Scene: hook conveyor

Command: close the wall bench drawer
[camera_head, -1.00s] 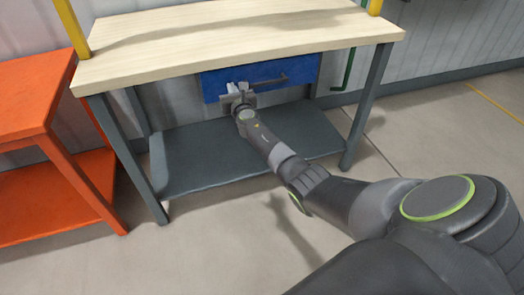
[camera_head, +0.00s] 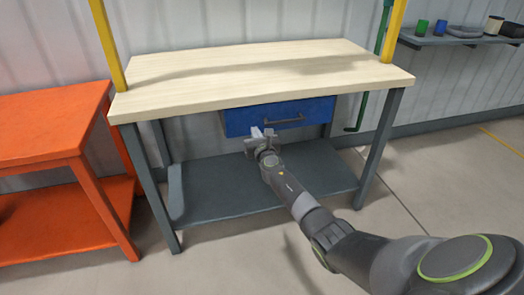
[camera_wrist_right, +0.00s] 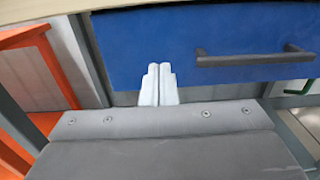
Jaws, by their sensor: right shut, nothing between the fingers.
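The wall bench (camera_head: 250,75) has a pale wooden top and grey legs. Its blue drawer (camera_head: 240,121) with a dark bar handle (camera_head: 284,121) hangs under the top, and its front looks about level with the bench edge; I cannot tell whether a small gap is left. My right gripper (camera_head: 262,136) is shut and empty, at the lower left of the drawer front. In the right wrist view the closed fingertips (camera_wrist_right: 158,84) overlap the drawer's lower edge (camera_wrist_right: 140,50), left of the handle (camera_wrist_right: 255,60); contact cannot be told. My left gripper is not in view.
An orange table (camera_head: 45,125) stands at the left. A grey lower shelf (camera_head: 215,190) spans the bench legs below my right gripper. A wall shelf (camera_head: 450,40) with small items is at the upper right. The floor at the right is open.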

